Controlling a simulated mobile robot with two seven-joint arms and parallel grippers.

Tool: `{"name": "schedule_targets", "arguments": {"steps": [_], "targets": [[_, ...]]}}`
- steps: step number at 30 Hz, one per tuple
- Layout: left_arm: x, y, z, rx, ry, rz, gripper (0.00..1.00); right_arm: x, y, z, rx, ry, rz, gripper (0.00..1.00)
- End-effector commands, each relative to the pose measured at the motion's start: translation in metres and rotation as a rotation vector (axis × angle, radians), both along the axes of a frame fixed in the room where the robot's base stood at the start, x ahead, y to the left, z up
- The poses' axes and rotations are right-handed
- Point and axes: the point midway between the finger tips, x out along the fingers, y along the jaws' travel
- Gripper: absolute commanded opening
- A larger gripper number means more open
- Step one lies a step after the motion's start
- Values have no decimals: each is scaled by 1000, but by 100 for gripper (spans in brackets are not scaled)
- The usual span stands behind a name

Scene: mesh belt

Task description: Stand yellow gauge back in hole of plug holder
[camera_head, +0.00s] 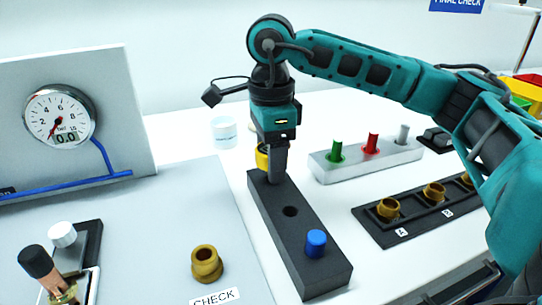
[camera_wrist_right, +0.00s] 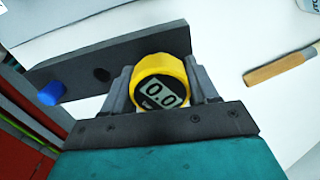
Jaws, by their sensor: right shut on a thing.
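The yellow gauge (camera_wrist_right: 160,82) has a round body and a display reading 0.0. My right gripper (camera_wrist_right: 161,92) is shut on it, with one finger on each side. In the head view the gauge (camera_head: 262,157) is mostly hidden behind my right gripper (camera_head: 276,172). The black plug holder (camera_head: 262,204) is a long block, and the gripper is over its far end. The holder's middle hole (camera_head: 290,211) is empty, and a blue plug (camera_head: 316,243) stands at its near end. Whether the gauge's lower end is in a hole is hidden. My left gripper is not in view.
A pale block (camera_head: 365,160) with green, red and grey plugs stands to the right. A black tray (camera_head: 420,218) with brass fittings is nearer. A grey check board (camera_head: 150,235) with a brass fitting (camera_head: 206,264) lies left. A white cup (camera_head: 223,132) stands behind.

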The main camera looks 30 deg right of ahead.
Motion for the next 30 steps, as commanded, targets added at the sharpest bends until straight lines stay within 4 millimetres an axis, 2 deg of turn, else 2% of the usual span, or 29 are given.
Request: {"name": "schedule_targets", "arguments": {"steps": [9,30], "targets": [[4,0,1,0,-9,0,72,0,0,-1,0,0,0,18],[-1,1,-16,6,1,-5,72,0,0,-19,0,0,0,18]]}}
